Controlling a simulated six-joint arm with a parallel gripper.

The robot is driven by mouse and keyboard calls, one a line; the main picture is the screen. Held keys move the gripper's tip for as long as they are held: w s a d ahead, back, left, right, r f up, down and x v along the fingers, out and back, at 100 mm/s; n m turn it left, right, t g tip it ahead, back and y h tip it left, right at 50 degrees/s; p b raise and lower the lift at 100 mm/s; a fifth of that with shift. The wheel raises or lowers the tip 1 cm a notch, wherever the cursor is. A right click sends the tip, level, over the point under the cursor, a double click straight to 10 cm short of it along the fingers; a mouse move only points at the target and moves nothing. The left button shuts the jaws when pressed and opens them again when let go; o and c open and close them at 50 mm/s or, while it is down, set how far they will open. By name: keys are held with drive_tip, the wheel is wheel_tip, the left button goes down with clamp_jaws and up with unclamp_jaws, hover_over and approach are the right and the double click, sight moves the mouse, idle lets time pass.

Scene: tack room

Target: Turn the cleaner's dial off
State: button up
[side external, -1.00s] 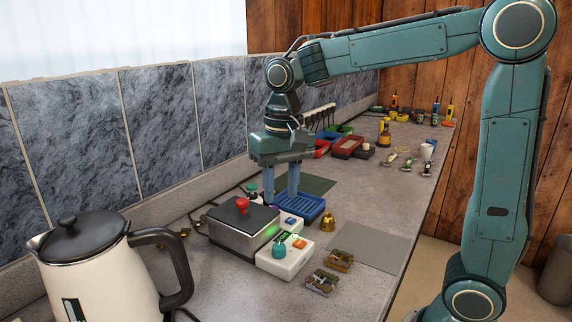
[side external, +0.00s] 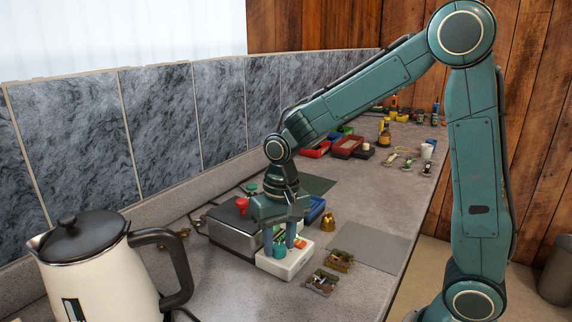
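The cleaner is a grey metal box (side external: 228,235) with a dark lid and a red knob (side external: 242,205). A white control unit (side external: 292,266) sits against its front right. The teal dial (side external: 279,252) stands on this unit, partly covered by my fingers. My gripper (side external: 280,240) points straight down over the unit, its two fingers apart on either side of the dial as seen from here. I cannot tell whether either finger touches the dial. The orange button (side external: 300,243) shows just right of the fingers. The dial's pointer direction is too small to read.
A cream kettle (side external: 95,270) stands at the near left. A brass bell-shaped piece (side external: 328,221), a blue tray (side external: 316,208) and metal buckle-like parts (side external: 320,282) lie close to the unit. The grey mat (side external: 370,248) at the right is bare.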

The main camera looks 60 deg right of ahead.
drive_tip(key=shift+f, duration=0.15)
drive_tip(key=c, duration=0.7)
drive_tip(key=shift+n, duration=0.3)
drive_tip(key=n, duration=0.5)
drive_tip(key=shift+w+n, duration=0.1)
drive_tip(key=shift+n, duration=0.2)
drive_tip(key=n, duration=0.5)
drive_tip(key=shift+a+n, duration=0.1)
drive_tip(key=shift+n, duration=0.3)
drive_tip(key=o, duration=0.7)
drive_tip(key=shift+g, duration=0.3)
